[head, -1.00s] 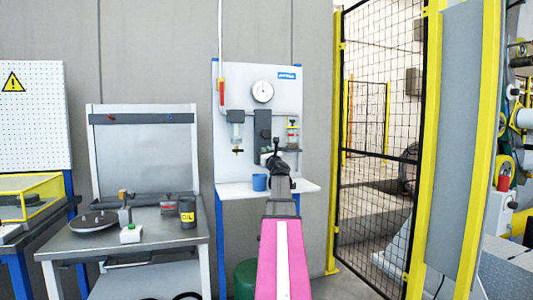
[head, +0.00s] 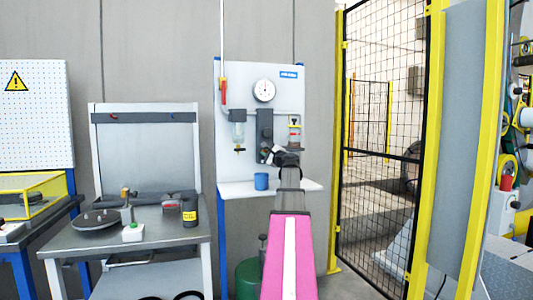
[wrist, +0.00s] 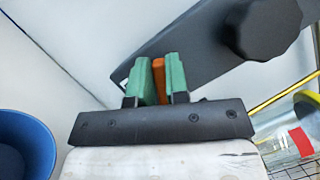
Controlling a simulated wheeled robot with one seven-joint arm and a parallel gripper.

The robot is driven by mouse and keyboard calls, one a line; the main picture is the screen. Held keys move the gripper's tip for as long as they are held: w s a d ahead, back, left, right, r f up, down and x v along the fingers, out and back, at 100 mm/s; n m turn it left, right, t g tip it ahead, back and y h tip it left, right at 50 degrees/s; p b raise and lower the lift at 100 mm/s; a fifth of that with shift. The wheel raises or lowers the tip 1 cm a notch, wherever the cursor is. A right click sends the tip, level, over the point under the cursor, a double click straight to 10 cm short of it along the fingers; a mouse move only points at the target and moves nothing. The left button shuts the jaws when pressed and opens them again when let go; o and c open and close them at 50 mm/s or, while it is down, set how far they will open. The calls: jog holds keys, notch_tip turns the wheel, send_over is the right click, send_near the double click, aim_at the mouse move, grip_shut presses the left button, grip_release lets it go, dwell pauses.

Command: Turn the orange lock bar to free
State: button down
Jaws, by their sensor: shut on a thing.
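The orange lock bar (wrist: 158,79) shows in the wrist view between the two green fingers of my gripper (wrist: 159,82). The fingers are shut on it, one on each side. The bar stands close to the edge of a dark grey body with a large black knob (wrist: 262,27). In the head view my gripper (head: 283,158) is in front of the dark block (head: 265,124) on the white wall panel (head: 282,78). My arm hides the bar there.
A blue cup (head: 261,181) stands on the white shelf (head: 236,190) left of my gripper. A gauge (head: 264,90), a clear filter bowl (head: 238,134) and a red-handled valve (head: 223,92) are on the panel. A mesh fence (head: 380,200) stands to the right.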

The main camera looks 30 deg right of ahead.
jog(key=n, duration=0.2)
jog(key=n+g, duration=0.2)
jog(key=n, duration=0.1)
jog(key=shift+a+f+n, duration=0.15)
jog(key=shift+f+n, duration=0.15)
dwell(0.4)
jog(key=c, duration=1.1)
grip_release()
jog(key=s, duration=0.3)
jog(key=s+d, duration=0.1)
jog(key=s, duration=0.6)
jog(key=shift+s+d, duration=0.3)
jog(key=shift+d, duration=0.05)
jog(key=shift+s, duration=0.1)
